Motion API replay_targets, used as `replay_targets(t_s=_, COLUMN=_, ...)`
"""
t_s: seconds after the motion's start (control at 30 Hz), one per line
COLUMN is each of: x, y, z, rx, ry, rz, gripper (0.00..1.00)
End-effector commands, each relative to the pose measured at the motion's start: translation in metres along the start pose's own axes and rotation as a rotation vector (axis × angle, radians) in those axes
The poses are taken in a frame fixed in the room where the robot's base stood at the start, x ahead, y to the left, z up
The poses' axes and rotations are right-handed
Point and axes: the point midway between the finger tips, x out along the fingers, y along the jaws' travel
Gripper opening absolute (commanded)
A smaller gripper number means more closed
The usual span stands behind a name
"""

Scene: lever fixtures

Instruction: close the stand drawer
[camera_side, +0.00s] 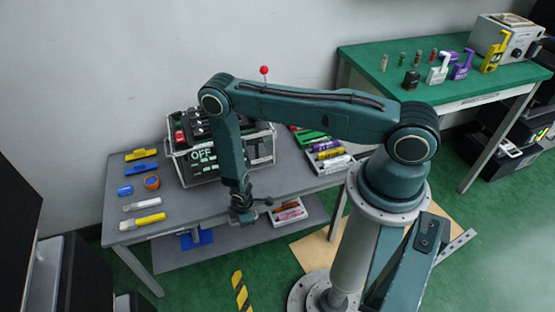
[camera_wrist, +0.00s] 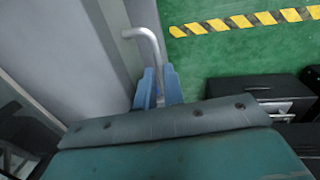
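My gripper (camera_side: 243,215) points down at the front edge of the grey stand (camera_side: 185,222) in the side view. In the wrist view, my gripper's two blue fingers (camera_wrist: 159,88) stand on either side of a bent grey metal handle (camera_wrist: 150,38), with almost no gap beside it. The handle's upper end meets the edge of a grey panel (camera_wrist: 75,50). A light tray-like drawer (camera_side: 278,221) with red and orange items shows below the stand's top, right of my gripper. How far it is pulled out is hard to tell.
A crate (camera_side: 265,150) with a lit panel stands on the stand. A green-topped table (camera_side: 380,60) is at the back right.

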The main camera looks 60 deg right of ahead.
Motion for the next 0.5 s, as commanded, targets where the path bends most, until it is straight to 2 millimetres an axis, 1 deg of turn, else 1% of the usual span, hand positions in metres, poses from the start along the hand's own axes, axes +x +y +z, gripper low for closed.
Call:
replay_targets(t_s=0.03, x=0.0006, y=0.0065, z=0.0000, rx=0.003, ry=0.001, rz=0.017, gripper=0.18)
replay_targets(t_s=0.1, x=0.0005, y=0.0063, z=-0.0001, rx=0.003, ry=0.001, rz=0.016, gripper=0.31)
replay_targets(t_s=0.5, x=-0.0004, y=0.0040, z=-0.0009, rx=0.002, ry=0.002, rz=0.017, gripper=0.31)
